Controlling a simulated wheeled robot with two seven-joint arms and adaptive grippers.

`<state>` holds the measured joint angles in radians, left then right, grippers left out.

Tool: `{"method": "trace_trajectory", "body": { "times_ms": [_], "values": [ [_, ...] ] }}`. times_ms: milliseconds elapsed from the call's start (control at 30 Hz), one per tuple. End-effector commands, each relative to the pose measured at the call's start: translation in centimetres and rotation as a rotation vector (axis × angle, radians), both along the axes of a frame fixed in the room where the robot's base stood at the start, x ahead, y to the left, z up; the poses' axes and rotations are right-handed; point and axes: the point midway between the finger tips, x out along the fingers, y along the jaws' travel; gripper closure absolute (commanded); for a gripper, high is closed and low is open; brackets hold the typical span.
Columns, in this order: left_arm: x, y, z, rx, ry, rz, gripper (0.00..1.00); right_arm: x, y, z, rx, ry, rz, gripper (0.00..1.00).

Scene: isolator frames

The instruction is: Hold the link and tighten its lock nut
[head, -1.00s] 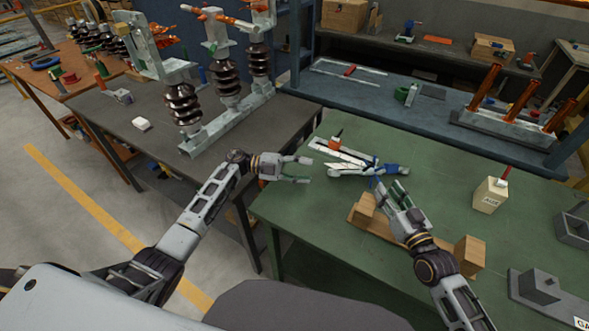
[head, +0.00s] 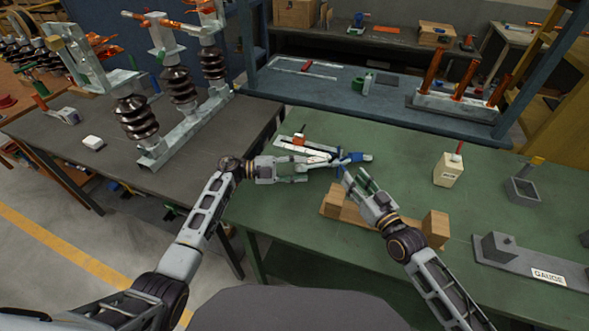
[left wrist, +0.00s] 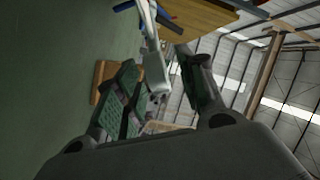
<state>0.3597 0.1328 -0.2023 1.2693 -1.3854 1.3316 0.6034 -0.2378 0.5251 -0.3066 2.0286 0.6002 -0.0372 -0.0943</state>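A pale grey bar, which looks like the link (head: 331,161), lies above the green bench with a blue piece (head: 357,156) at its right end. My left gripper (head: 307,169) is at its left end. In the left wrist view the link (left wrist: 152,60) runs between the two spread fingers (left wrist: 163,88), with a gap visible beside it. My right gripper (head: 350,176) is just below the blue piece; whether it touches or grips anything is unclear. The lock nut is too small to make out.
A wooden cradle (head: 435,228) stands under my right wrist. Behind the link lies a pale plate (head: 290,142) with an orange-topped piece. A cream box (head: 449,170) and a gauge fixture (head: 530,262) stand to the right.

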Motion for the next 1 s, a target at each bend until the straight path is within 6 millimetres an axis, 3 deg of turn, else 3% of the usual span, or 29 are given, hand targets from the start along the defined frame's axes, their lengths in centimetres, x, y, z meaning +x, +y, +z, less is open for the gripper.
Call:
{"method": "trace_trajectory", "body": {
  "times_ms": [233, 567, 900, 1000],
  "values": [
    [0.01, -0.04, 0.01, 0.0, 0.0, 0.0, 0.61, 0.0, 0.0, 0.0, 0.0, 0.0, 0.0, 0.64],
    [0.01, -0.02, 0.01, 0.0, 0.0, 0.0, 1.0, 0.0, 0.0, 0.0, 0.0, 0.0, 0.0, 0.64],
    [0.0, -0.02, 0.0, 0.0, 0.0, 0.0, 1.0, 0.0, 0.0, 0.0, 0.0, 0.0, 0.0, 0.64],
    [0.0, -0.01, -0.01, 0.0, 0.0, 0.0, 1.0, 0.03, 0.0, 0.06, 0.0, -0.001, 0.0, 0.77]
  ]
}}
